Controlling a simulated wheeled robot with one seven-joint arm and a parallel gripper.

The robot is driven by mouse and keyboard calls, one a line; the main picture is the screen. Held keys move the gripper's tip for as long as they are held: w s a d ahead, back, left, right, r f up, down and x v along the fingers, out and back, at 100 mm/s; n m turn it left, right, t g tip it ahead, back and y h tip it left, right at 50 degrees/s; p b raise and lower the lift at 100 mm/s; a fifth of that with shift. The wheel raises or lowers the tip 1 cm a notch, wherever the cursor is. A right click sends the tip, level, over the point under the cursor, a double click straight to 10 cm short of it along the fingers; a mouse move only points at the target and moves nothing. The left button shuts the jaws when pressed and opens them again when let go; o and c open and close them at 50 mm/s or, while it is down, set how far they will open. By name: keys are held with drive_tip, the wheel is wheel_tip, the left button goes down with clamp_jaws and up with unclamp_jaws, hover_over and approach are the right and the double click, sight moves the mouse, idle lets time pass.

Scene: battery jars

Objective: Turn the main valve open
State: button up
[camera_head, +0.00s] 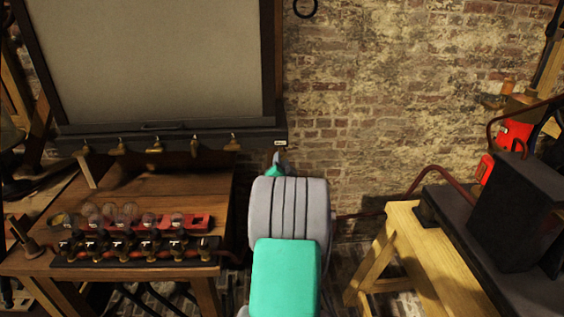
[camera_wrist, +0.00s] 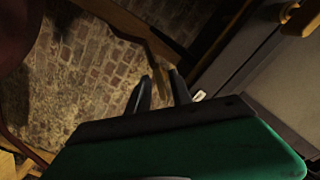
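I cannot single out the main valve with certainty. Several small brass taps (camera_head: 155,146) hang in a row under the dark lower rail of the large framed grey panel (camera_head: 150,60). A small white label (camera_head: 280,143) is on the rail's right end. My gripper (camera_wrist: 160,74) shows two dark fingers standing apart in the wrist view, with nothing visibly held between them. A brown bar (camera_wrist: 160,48) shows beyond the fingertips; I cannot tell whether it is near them. In the head view my arm hides most of the gripper, just below the rail's right end.
A wooden bench (camera_head: 150,185) at left bears several glass jars (camera_head: 128,212) and a dark rack (camera_head: 140,252). A pale wooden stand (camera_head: 425,255) and dark machinery (camera_head: 505,215) with red parts are at right. The brick wall (camera_head: 360,100) between is mostly clear.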

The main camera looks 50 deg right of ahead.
clamp_jaws()
idle(0.3)
drive_tip(key=shift+f+b, duration=0.2)
drive_tip(key=shift+b, duration=0.45)
drive_tip(key=n+b, duration=0.8)
drive_tip(key=b, duration=0.5)
drive_tip(key=shift+f+n+b, duration=0.1)
drive_tip(key=shift+n+b, duration=0.3)
drive_tip(key=shift+o, duration=0.9)
unclamp_jaws()
drive_tip(key=shift+r, duration=0.25)
